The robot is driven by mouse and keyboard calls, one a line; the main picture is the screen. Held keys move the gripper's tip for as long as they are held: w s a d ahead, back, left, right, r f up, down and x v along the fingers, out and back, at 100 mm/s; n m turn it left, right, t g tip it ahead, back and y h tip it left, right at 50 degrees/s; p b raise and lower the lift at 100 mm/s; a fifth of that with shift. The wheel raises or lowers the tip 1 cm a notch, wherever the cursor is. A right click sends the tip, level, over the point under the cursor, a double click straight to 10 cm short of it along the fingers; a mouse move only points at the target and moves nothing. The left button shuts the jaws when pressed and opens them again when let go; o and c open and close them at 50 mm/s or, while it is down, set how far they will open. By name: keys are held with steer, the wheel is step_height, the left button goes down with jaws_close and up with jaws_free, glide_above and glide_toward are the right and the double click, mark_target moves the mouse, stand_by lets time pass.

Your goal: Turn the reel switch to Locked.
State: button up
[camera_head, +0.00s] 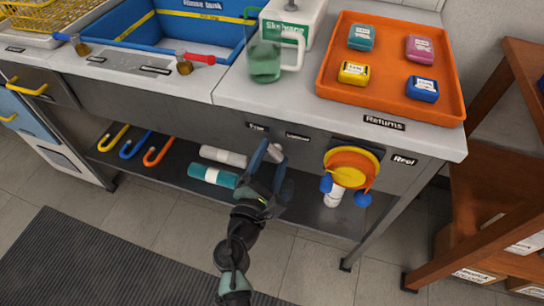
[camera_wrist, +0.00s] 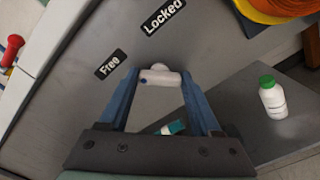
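The reel switch (camera_wrist: 160,77) is a pale lever on the grey bench front. A small dark mark shows at its left end in the wrist view. It also shows in the head view (camera_head: 277,152), partly behind my gripper (camera_head: 268,158). The "Free" label (camera_wrist: 110,64) and the "Locked" label (camera_wrist: 163,17) are on the panel beyond it; I cannot tell which one the lever points to. My gripper's blue fingers (camera_wrist: 160,80) are apart, one at each end of the lever, and do not look closed on it.
The orange and yellow reel (camera_head: 351,168) hangs on the panel to the right. A white bottle with a green cap (camera_wrist: 272,97) stands on the lower shelf. Rolled items (camera_head: 213,176) lie behind my gripper. An orange tray (camera_head: 393,98) and a pitcher (camera_head: 264,62) stand on the bench top.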

steer(key=c, duration=0.7)
steer(key=shift+f+m+b, duration=0.1)
steer(key=shift+m+b, duration=0.2)
steer(key=shift+b, duration=0.05)
steer(key=m+b, duration=0.2)
steer(key=shift+f+m, duration=0.1)
steer(key=shift+m, duration=0.3)
steer(key=m+b, duration=0.4)
steer(key=m, duration=0.1)
steer(key=shift+b, duration=0.4)
steer(key=m+b, duration=0.4)
steer(key=m, duration=0.1)
steer(key=shift+m, duration=0.4)
steer(key=shift+m+b, duration=1.55)
steer(key=shift+m, duration=0.25)
